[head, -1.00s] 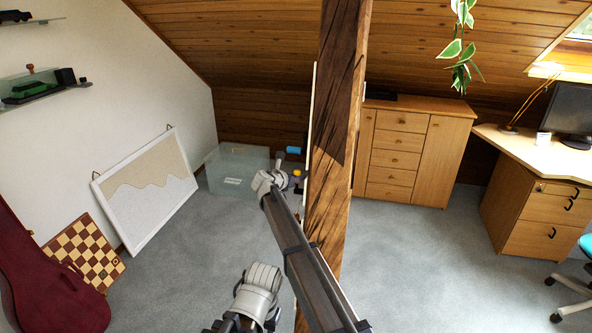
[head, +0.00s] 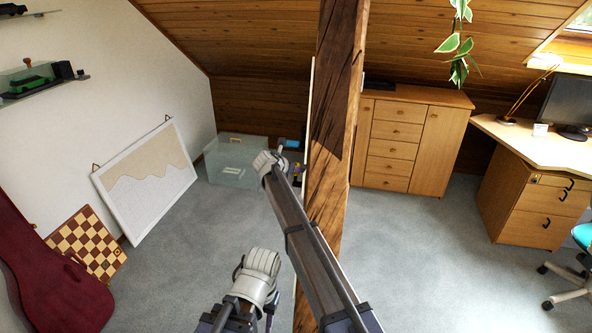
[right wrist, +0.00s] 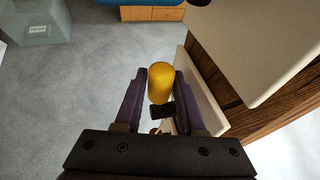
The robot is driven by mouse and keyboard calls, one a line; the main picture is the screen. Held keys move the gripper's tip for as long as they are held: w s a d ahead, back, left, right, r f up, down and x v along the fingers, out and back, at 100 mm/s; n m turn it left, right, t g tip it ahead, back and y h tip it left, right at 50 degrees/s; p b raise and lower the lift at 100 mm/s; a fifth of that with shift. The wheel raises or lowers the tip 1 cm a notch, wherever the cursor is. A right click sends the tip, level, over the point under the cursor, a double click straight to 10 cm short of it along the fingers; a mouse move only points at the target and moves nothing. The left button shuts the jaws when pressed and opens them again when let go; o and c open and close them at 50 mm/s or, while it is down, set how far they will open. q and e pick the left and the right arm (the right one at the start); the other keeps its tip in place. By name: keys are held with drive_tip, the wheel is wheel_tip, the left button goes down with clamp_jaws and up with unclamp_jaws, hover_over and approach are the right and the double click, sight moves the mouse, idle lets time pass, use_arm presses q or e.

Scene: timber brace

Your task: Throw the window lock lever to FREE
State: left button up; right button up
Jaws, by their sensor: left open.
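A yellow knob (right wrist: 161,82) shows in the right wrist view, with a dark part just below it. It lies between the two finger tips of my right gripper (right wrist: 161,76), beside the timber post (right wrist: 225,48). I cannot tell if the fingers press on it. In the head view the post (head: 335,110) stands upright, and my right arm reaches up to its left side, covering much of the lever area. My left gripper (head: 240,317) is low in the head view, open, its fingers partly hidden. No FREE mark is readable.
A clear plastic box (head: 235,165) stands behind the post's left side. A pinboard (head: 148,185), a chessboard (head: 87,245) and a red case (head: 45,270) lean at the left. A wooden cabinet (head: 410,140) and desk (head: 535,150) stand at the right. Carpet between is clear.

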drive_tip(key=shift+o, duration=0.3)
drive_tip(key=shift+s+a+r, duration=0.1)
drive_tip(key=shift+s+r, duration=0.05)
drive_tip(key=shift+r, duration=0.05)
drive_tip(key=p+v, duration=0.4)
drive_tip(key=v, duration=0.3)
drive_tip(key=shift+a, duration=0.1)
drive_tip(key=shift+c, duration=0.3)
